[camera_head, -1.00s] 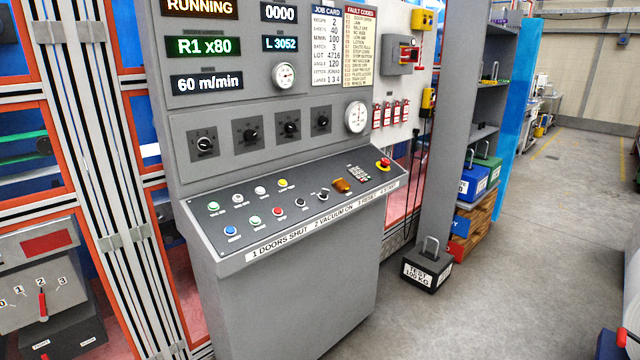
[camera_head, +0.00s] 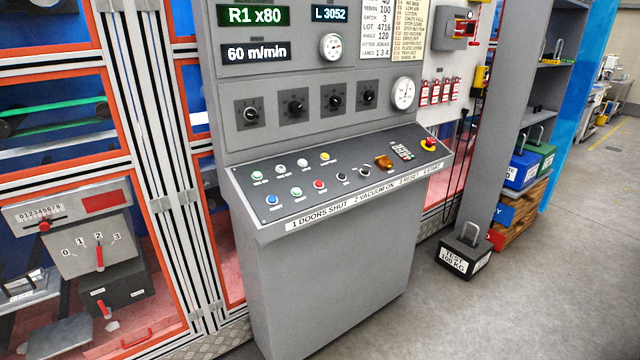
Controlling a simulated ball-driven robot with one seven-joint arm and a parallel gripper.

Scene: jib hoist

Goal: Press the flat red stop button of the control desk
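The grey control desk (camera_head: 330,280) stands in the middle of the view, with a sloped panel of buttons and knobs. The flat red stop button (camera_head: 320,185) is in the front row of the panel, right of a green button (camera_head: 296,192) and left of a small black switch (camera_head: 342,177). A separate red mushroom button on a yellow base (camera_head: 429,143) sits at the panel's right end. My gripper is not in view, and nothing covers the panel.
A black test weight (camera_head: 465,252) stands on the floor right of the desk. Shelving with blue and green weights (camera_head: 522,168) is behind it. A framed machine with a lever box (camera_head: 95,245) stands at the left. The floor at the lower right is clear.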

